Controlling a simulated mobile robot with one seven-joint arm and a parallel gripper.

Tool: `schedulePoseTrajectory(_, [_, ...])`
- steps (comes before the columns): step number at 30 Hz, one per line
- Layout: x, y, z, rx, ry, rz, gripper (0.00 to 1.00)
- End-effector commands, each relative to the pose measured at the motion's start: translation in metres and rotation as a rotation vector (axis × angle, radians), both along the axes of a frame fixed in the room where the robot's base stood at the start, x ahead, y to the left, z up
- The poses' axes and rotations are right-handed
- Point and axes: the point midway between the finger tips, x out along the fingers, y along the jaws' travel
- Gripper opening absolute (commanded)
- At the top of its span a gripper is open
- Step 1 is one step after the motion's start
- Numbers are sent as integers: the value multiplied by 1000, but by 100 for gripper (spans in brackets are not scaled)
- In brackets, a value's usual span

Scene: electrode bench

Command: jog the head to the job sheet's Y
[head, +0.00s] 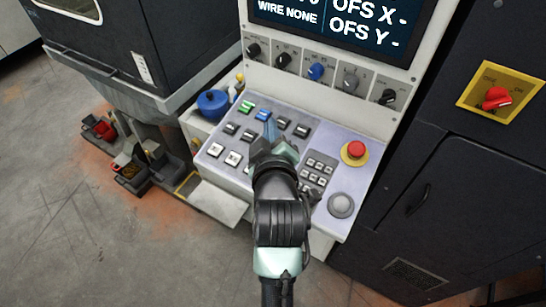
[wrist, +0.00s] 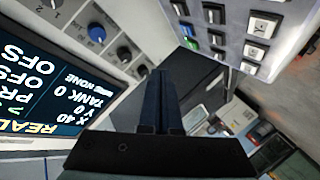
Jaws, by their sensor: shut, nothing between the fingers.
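The control panel (head: 222,170) slopes below the screen and carries rows of square keys, one green (head: 245,106) and one blue (head: 262,115). My gripper (head: 270,128) is shut and empty over the panel's middle; my arm hides some keys. In the wrist view my gripper (wrist: 168,78) points between the knob row and the keys; contact with a key cannot be told. The screen (wrist: 45,95) shows X 40, Y 0, TANK 0 and WIRE NONE in the wrist view, partly cut off. No job sheet can be made out.
Several knobs (head: 316,71) line the strip under the screen. A red mushroom button (head: 355,149) is on the panel's right. A red rotary switch (head: 497,97) is on the dark cabinet. A blue round object (head: 212,103) sits left of the panel. Floor at lower left is clear.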

Motion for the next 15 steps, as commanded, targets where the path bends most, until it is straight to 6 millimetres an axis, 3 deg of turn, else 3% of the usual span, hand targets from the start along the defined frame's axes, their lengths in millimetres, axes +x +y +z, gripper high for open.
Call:
schedulePoseTrajectory(1, [-3,0,10,-16,32,7,0])
schedulePoseTrajectory(15, [-42,3,-7,-165,262,93,0])
